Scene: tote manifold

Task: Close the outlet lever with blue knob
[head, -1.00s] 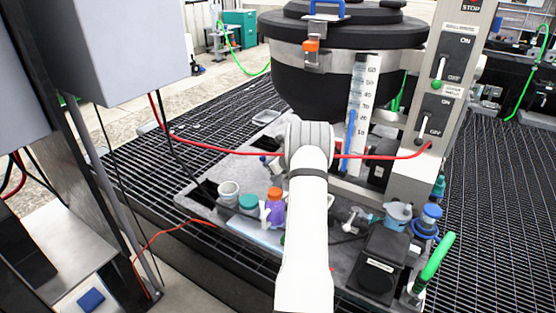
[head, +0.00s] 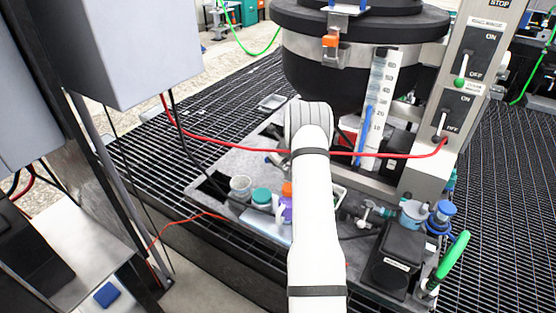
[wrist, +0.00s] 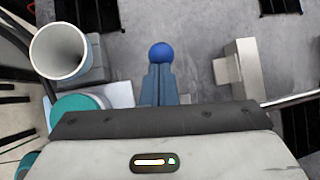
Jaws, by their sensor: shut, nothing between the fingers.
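The blue knob (wrist: 161,53) shows in the wrist view, upper middle, just beyond the tips of my gripper (wrist: 160,68). My gripper's blue-grey fingers are shut together and empty, pointing at the knob. I cannot tell whether the tips touch it. The lever under the knob is hidden by the fingers. In the head view my white arm reaches forward over the grey deck and hides the gripper and most of what lies in front of it.
A white cup (wrist: 64,50) and a teal lid (wrist: 77,108) are left of the fingers. A grey metal block (wrist: 236,67) stands to the right. In the head view a red cable (head: 240,153) crosses by my wrist. The black drum (head: 330,85) and a switch column (head: 465,85) stand behind.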

